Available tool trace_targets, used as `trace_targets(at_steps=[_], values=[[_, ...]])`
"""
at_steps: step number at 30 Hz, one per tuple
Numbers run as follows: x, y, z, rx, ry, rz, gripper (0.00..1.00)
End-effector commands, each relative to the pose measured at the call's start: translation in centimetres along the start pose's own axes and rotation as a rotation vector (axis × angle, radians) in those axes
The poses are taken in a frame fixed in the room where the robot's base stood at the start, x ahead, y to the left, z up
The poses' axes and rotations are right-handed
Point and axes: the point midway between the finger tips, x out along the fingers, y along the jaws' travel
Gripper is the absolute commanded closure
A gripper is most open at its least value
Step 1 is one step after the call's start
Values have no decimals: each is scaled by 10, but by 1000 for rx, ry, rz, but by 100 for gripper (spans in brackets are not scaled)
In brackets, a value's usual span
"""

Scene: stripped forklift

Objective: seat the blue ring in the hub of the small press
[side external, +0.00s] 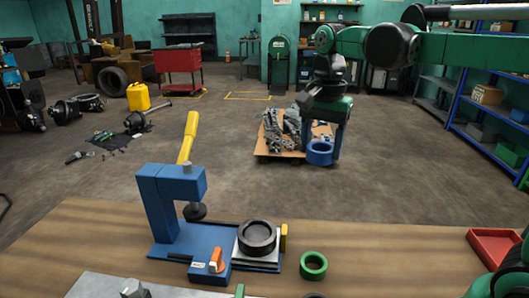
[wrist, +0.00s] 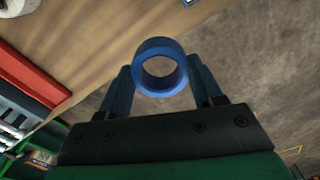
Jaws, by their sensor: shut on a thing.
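The blue ring (side external: 319,153) is held in my gripper (side external: 328,140), up in the air to the right of the press. In the wrist view the ring (wrist: 160,67) sits between the two fingertips of my gripper (wrist: 160,75), with its hole facing the camera. The small blue press (side external: 178,215) stands on the wooden table, with a raised yellow lever and an orange switch. Its hub (side external: 257,237) is a dark round part on a light square plate, to the right of the press column. The ring is apart from the hub.
A green ring (side external: 313,266) lies on the table (side external: 375,255) right of the hub. A small yellow block (side external: 284,237) stands at the hub plate's right edge. A red tray (side external: 494,247) is at the table's right. The table between green ring and tray is clear.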

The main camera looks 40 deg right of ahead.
Motion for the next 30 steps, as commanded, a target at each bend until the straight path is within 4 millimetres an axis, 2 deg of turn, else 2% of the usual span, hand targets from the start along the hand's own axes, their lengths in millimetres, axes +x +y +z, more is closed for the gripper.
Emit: trace_targets(at_steps=[4, 9, 12, 17, 30], values=[[14, -25, 16, -9, 0, 0, 91], [51, -61, 50, -10, 0, -1, 91], [69, -74, 68, -7, 0, -1, 91], [85, -82, 83, -3, 0, -2, 91], [122, -83, 83, -2, 0, -4, 91]])
